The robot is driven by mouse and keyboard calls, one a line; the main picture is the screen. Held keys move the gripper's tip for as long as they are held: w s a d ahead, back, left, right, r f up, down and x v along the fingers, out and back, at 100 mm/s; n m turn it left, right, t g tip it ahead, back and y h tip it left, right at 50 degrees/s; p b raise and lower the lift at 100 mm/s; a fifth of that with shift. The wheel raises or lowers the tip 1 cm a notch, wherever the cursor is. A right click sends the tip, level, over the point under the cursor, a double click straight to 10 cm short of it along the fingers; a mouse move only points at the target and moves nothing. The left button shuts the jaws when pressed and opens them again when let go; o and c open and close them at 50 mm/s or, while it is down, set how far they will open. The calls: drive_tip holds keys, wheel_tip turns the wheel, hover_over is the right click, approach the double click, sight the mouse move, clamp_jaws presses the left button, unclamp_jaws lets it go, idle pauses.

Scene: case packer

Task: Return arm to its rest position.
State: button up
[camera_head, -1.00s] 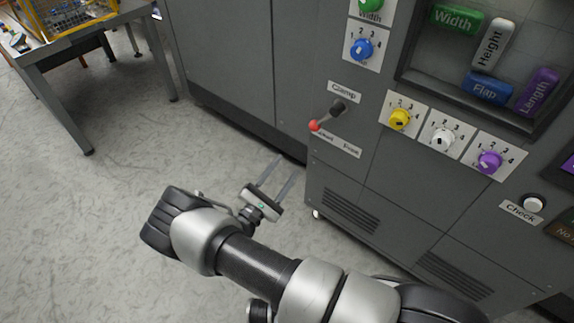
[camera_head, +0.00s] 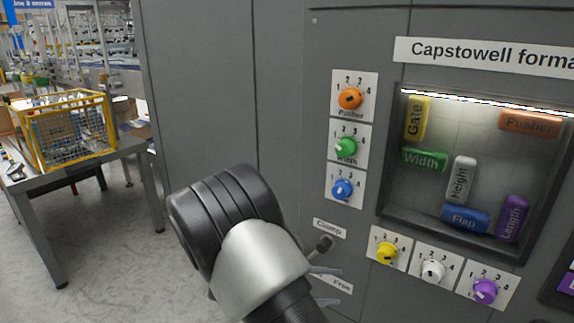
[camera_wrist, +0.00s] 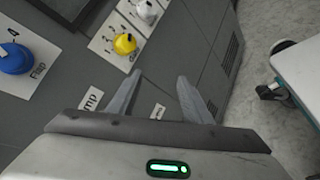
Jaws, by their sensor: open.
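My arm (camera_head: 262,262) is bent, with its large dark elbow and silver link in the lower middle of the head view, in front of the grey machine. My gripper (camera_wrist: 158,84) shows in the wrist view with its two fingers apart and nothing between them. In the head view it is mostly hidden behind my arm; only pale finger parts show near the label "Free". The wrist view shows the fingers pointing toward the machine panel, near the clamp label (camera_wrist: 90,99). The clamp lever (camera_head: 326,243) is partly hidden by my arm in the head view.
The machine front carries dials, including a blue dial (camera_head: 342,189) and a yellow dial (camera_head: 387,253), and a recessed window (camera_head: 385,190) with coloured blocks. A table (camera_head: 28,182) with a yellow wire basket (camera_head: 112,125) stands at left. Floor (camera_head: 110,270) between them is clear.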

drive_tip(key=s+d+r+m+t+y, duration=0.1)
drive_tip(key=s+d+r+m+y, duration=0.1)
drive_tip(key=s+r+m+y, duration=0.65)
drive_tip(key=s+d+r+m+t+y, duration=0.15)
drive_tip(key=s+r+y, duration=0.35)
drive_tip(key=s+r, duration=0.8)
wheel_tip(320, 180, up, 22)
drive_tip(key=p, duration=2.2)
drive_tip(key=shift+d+r+m+p, duration=0.2)
drive_tip(key=shift+d+m+p, duration=0.1)
drive_tip(key=shift+m+p, duration=0.1)
drive_tip(key=shift+s+g, duration=0.1)
drive_tip(key=shift+g, duration=0.15)
